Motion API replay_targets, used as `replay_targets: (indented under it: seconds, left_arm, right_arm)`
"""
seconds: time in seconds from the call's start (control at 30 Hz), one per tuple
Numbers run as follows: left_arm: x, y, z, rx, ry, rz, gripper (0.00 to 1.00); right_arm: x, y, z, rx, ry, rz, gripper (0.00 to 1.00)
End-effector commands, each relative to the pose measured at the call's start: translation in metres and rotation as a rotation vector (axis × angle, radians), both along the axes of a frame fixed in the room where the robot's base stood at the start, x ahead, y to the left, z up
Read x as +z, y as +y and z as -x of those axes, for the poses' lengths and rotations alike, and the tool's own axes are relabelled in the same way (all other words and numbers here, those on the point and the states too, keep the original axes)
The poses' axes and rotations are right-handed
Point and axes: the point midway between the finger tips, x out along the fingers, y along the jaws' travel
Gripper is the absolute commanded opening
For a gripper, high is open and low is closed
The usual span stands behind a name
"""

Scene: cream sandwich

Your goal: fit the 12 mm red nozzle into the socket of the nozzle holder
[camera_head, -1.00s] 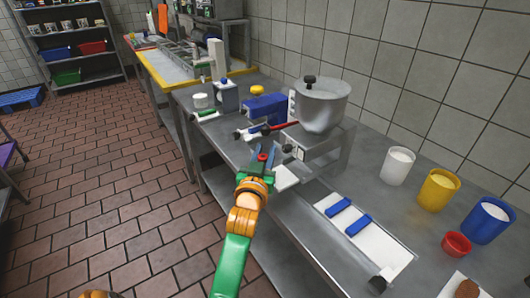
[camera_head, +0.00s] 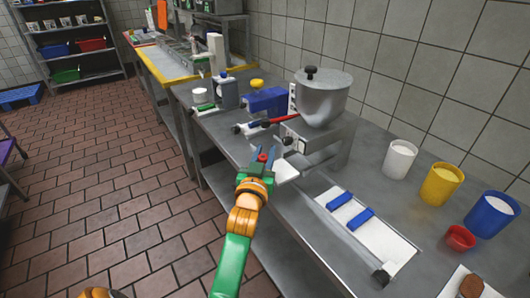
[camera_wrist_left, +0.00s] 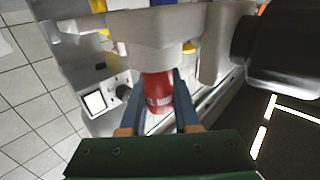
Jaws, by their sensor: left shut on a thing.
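My left gripper (camera_head: 266,158) is shut on the red nozzle (camera_head: 262,157). The left wrist view shows the nozzle (camera_wrist_left: 158,93) between the two blue-grey fingers, with white marking on its side. The nozzle's far end meets or lies just behind a light grey part (camera_wrist_left: 150,52), which looks like the nozzle holder on the filling machine. I cannot tell whether the nozzle is inside the socket, since its end is hidden. In the head view the machine with its steel hopper (camera_head: 320,98) stands just right of and beyond the gripper.
A white tray (camera_head: 385,246) with two blue-handled tools lies on the steel table to the right. White (camera_head: 399,160), yellow (camera_head: 440,185) and blue (camera_head: 488,215) tubs and a small red bowl (camera_head: 459,238) stand further right. A blue box (camera_head: 266,102) stands behind the gripper.

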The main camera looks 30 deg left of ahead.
Motion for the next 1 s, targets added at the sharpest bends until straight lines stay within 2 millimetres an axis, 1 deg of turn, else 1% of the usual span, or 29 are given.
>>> replay_targets:
  seconds: [0.57, 0.6, 0.67, 0.7, 1.0]
  left_arm:
    - [-0.016, 0.000, 0.000, 0.000, 0.000, 0.000, 0.00]
    - [-0.015, 0.000, 0.000, 0.000, 0.000, 0.000, 0.38]
    - [-0.014, 0.000, 0.000, 0.000, 0.000, 0.000, 0.54]
    - [-0.014, 0.000, 0.000, 0.000, 0.000, 0.000, 0.65]
    - [-0.014, 0.000, 0.000, 0.000, 0.000, 0.000, 0.65]
  right_arm:
    - [-0.011, 0.000, 0.000, 0.000, 0.000, 0.000, 0.60]
    - [-0.011, 0.000, 0.000, 0.000, 0.000, 0.000, 0.60]
    - [-0.010, 0.000, 0.000, 0.000, 0.000, 0.000, 0.60]
    - [-0.010, 0.000, 0.000, 0.000, 0.000, 0.000, 0.60]
    - [-0.010, 0.000, 0.000, 0.000, 0.000, 0.000, 0.60]
